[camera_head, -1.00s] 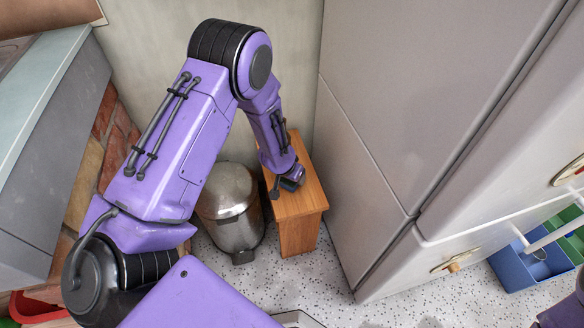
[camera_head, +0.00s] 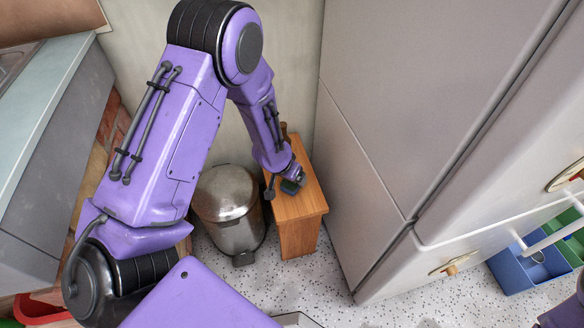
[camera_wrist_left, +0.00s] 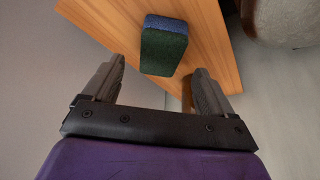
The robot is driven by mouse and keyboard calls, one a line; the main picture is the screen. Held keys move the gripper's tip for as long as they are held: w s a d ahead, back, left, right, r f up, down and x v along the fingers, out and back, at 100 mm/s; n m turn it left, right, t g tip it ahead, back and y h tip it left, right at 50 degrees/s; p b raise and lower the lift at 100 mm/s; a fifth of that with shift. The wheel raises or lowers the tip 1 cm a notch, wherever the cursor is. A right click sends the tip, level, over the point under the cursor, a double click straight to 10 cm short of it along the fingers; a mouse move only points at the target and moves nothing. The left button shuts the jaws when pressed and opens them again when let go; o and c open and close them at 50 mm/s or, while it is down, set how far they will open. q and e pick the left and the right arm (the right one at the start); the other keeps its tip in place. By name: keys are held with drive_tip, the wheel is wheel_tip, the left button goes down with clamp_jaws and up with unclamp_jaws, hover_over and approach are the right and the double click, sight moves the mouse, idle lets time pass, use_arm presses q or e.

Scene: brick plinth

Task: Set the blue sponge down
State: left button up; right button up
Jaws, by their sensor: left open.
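The blue sponge (camera_wrist_left: 163,45) lies on the wooden top of a small stand (camera_wrist_left: 215,40) in the left wrist view. It has a blue strip on one end and a dark green broad face. My left gripper (camera_wrist_left: 155,80) is open, its fingers apart with the sponge lying beyond the tips, clear of both. In the head view the sponge (camera_head: 289,187) is a small dark block on the stand (camera_head: 300,207), partly hidden by my left gripper (camera_head: 286,184) just above it. My right gripper is not in view.
A metal pedal bin (camera_head: 228,208) stands left of the stand. A tall pale cabinet (camera_head: 365,150) rises close on the right. A brown upright object (camera_head: 284,130) shows at the stand's back, partly hidden by my arm. Blue and green bins (camera_head: 530,268) are at far right.

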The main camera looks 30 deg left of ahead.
use_arm(q)
drive_tip(key=p+v, duration=0.1)
drive_tip(key=v, duration=0.6)
drive_tip(key=s+d+f+n, duration=0.3)
drive_tip(key=s+f, duration=0.7)
drive_tip(key=s+a+f+n+g+y, duration=0.1)
drive_tip(key=s+f+n+y, duration=0.1)
drive_tip(key=s, duration=0.6)
drive_tip(key=s+a+f+n+g+y, duration=0.1)
drive_tip(key=s+f, duration=0.1)
drive_tip(key=s, duration=0.5)
wheel_tip(320, 180, up, 13)
drive_tip(key=p, duration=1.3)
drive_tip(key=shift+r+p, duration=0.15)
drive_tip(key=shift+p, duration=0.2)
drive_tip(key=shift+s+d, duration=0.1)
